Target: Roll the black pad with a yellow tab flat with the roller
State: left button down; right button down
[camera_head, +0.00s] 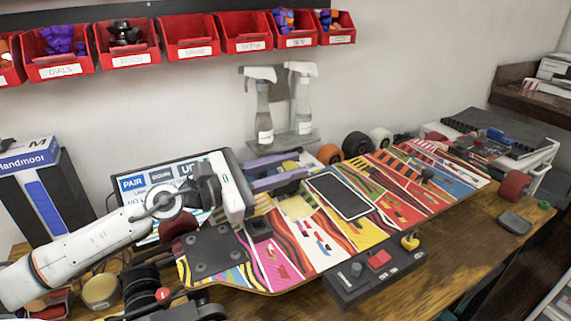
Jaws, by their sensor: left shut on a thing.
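A black pad (341,195) with a pale rim lies on the colourful skateboard deck (287,262), right of my left gripper. A pale yellow patch (297,207) lies just left of the pad; I cannot tell if it is the pad's tab. My left gripper (250,215) is over the deck's left part, pointing down, apart from the pad. It is shut on a small dark thing (259,229) low at the deck; this may be the roller, but its shape is mostly hidden. My right gripper is not in view.
A black control box (350,285) with red and yellow knobs stands at the deck's front edge. Wheels (357,145), a purple tool (272,178) and spray bottles (264,115) are behind. A screen (132,185) stands behind my left arm. Red bins (190,38) hang above.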

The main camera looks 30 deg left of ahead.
pick_arm(q)
jog(key=shift+r, duration=0.1)
dwell(0.4)
jog(key=c, duration=1.6)
grip_release()
jog(key=shift+s, duration=0.1)
jog(key=shift+s+a+f+b, duration=0.25)
jog(key=shift+s+b, duration=0.15)
jog(key=shift+s, duration=0.1)
jog(key=b+v, duration=0.2)
jog(key=v, duration=0.6)
jog(key=shift+r, duration=0.1)
jog(key=shift+s+a+r, duration=0.1)
jog(key=shift+s+a, duration=0.1)
jog(key=shift+s, duration=0.25)
